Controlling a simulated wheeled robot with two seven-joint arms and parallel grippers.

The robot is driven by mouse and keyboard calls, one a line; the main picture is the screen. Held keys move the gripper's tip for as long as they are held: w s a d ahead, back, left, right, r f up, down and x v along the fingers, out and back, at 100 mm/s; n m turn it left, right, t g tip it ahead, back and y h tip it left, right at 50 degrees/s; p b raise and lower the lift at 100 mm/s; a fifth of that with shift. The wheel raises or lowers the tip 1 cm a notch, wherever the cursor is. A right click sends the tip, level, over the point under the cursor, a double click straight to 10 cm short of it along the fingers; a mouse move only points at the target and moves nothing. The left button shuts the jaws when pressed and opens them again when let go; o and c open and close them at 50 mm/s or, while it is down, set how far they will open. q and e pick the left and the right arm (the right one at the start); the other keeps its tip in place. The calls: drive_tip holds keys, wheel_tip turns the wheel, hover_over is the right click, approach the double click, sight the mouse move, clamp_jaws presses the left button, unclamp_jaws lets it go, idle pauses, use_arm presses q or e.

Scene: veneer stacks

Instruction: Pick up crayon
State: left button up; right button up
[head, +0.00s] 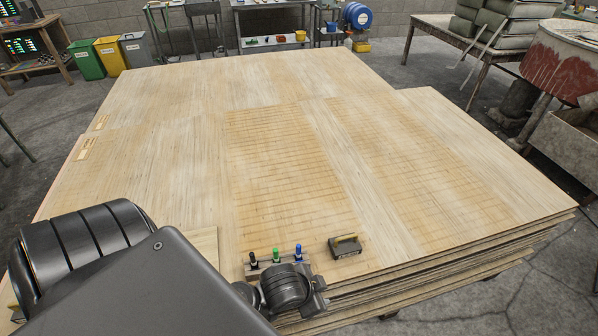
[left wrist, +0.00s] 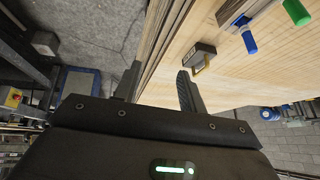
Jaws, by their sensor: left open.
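Three crayons stand upright in a row in a small holder (head: 264,267) near the front edge of the veneer stack: a black one (head: 253,259), a green one (head: 276,255) and a blue one (head: 298,251). In the left wrist view the blue crayon (left wrist: 249,40) and the green crayon (left wrist: 296,12) show at the upper right. My left gripper (head: 318,290) is just in front of the holder, at the stack's edge, and partly covers it. In the left wrist view its fingers (left wrist: 158,76) are apart with no crayon between them. My right gripper is not in view.
A dark block with a yellow handle (head: 345,246) lies right of the crayons, close to the left gripper; it also shows in the left wrist view (left wrist: 204,56). The wide veneer stack (head: 190,170) is mostly clear behind them. Coloured bins (head: 88,61) stand at the far left.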

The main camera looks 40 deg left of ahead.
use_arm(q)
drive_tip(key=w+d+m+t+h, duration=0.1)
drive_tip(key=w+d+m+h, duration=0.1)
drive_tip(key=w+d+m, duration=0.45)
drive_tip(key=m+g+y, duration=0.4)
drive_tip(key=m+g, duration=0.2)
drive_tip(key=g, duration=0.1)
hover_over(299, 245)
wheel_tip(299, 245, down, 3)
drive_tip(key=shift+a+r, duration=0.1)
drive_tip(key=shift+r, duration=0.05)
wheel_tip(299, 245, down, 5)
drive_tip(key=shift+r+b, duration=0.15)
drive_tip(key=shift+b, duration=0.55)
drive_tip(key=shift+f, duration=0.5)
drive_tip(key=f, duration=0.4)
drive_tip(key=shift+s, duration=0.25)
drive_tip(key=shift+f, duration=0.6)
clamp_jaws()
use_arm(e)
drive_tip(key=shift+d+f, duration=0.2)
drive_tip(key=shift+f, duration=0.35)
